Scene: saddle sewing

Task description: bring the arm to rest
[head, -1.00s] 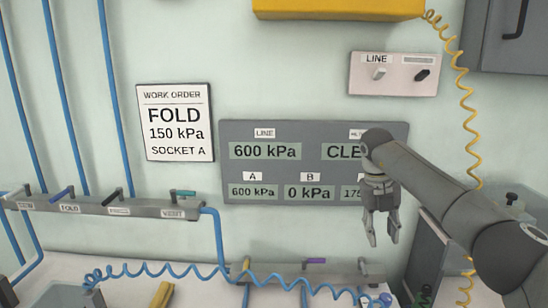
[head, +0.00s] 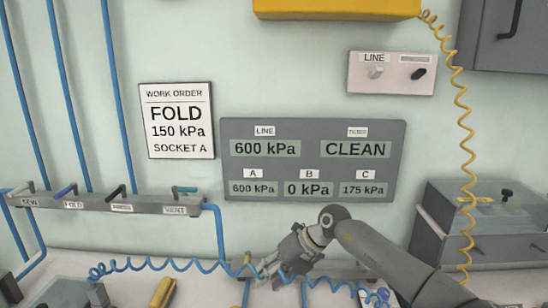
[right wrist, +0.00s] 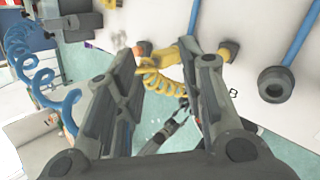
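My right gripper (head: 268,272) is at the lower middle of the head view, in front of the wall and over the blue coiled hose, pointing down and left. In the right wrist view its two fingers (right wrist: 166,65) stand apart with nothing gripped between them. A yellow fitting with a yellow coiled hose (right wrist: 160,84) shows beyond the gap; I cannot tell how far away it is. My left gripper is not in view.
The gauge panel (head: 312,205) reads LINE 600 kPa, CLEAN, A 600, B 0 and C 175 kPa. The work order sign (head: 177,120) says FOLD, 150 kPa, SOCKET A. A labelled valve rail (head: 100,203) is at left. A blue coiled hose (head: 180,264) crosses low. A grey box (head: 490,249) stands at right.

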